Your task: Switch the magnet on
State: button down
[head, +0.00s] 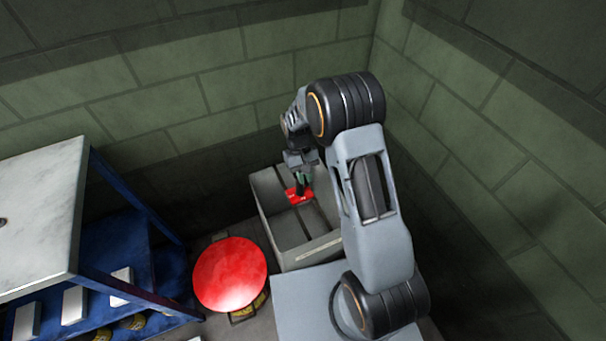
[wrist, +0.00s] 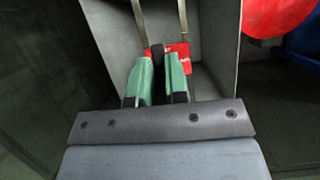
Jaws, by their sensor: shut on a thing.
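A red piece (head: 293,196) with pale lettering, likely the magnet's switch plate, sits inside a grey open-topped box (head: 265,190). A dark upright part (head: 300,188), which looks like a lever or handle, stands at it. My gripper (head: 305,178) reaches down into the box. In the wrist view the two green fingers (wrist: 161,80) are shut on the dark lever (wrist: 157,56), with the red piece (wrist: 181,52) just behind and to its right. The fingers hide the lever's lower part. I cannot tell which way it is set.
A large round red disc (head: 230,274) stands close left of the box. Left of that is a blue-framed rack (head: 120,185) with a pale top (head: 40,205). Brick walls (head: 210,95) close in behind and right. Two metal strips (wrist: 140,20) run inside the box.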

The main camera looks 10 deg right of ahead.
jog(key=shift+d+n, duration=0.1)
jog(key=shift+n, duration=0.2)
jog(key=c, duration=1.1)
grip_release()
jog(key=p+v, duration=0.2)
jog(key=v, duration=1.1)
jog(key=shift+w+a+r, duration=0.15)
jog(key=shift+a+r, duration=0.05)
jog(key=shift+r, duration=0.15)
